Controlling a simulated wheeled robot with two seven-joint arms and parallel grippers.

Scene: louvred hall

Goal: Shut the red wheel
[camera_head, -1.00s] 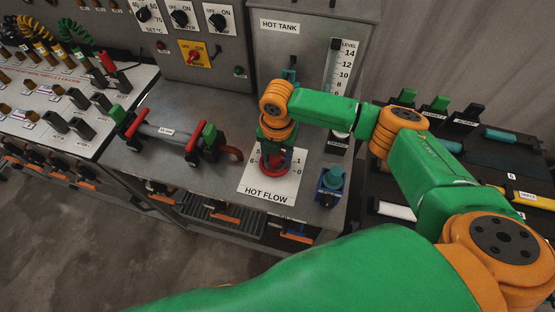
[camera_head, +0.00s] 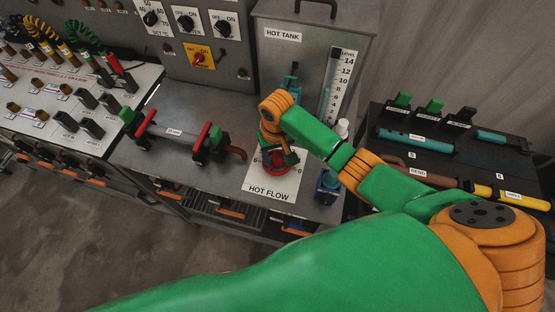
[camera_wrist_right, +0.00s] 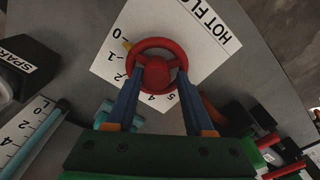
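The red wheel (camera_head: 277,168) sits on the white HOT FLOW plate (camera_head: 268,189), low in front of the hot tank. In the right wrist view the wheel (camera_wrist_right: 157,66) shows plainly, with a yellow mark at its edge near the 0 of the scale. My right gripper (camera_head: 278,158) is down at the wheel. In the wrist view its two blue fingers (camera_wrist_right: 160,72) stand apart, one at each side of the wheel, their tips overlapping the rim. Whether they press on it cannot be told. My left gripper is not in view.
The grey hot tank (camera_head: 270,62) with a level gauge (camera_head: 338,85) stands behind the wheel. A roller with red and green ends (camera_head: 172,132) lies to the left. A blue device (camera_head: 327,181) stands close on the right. A dark tool rack (camera_head: 450,150) is further right.

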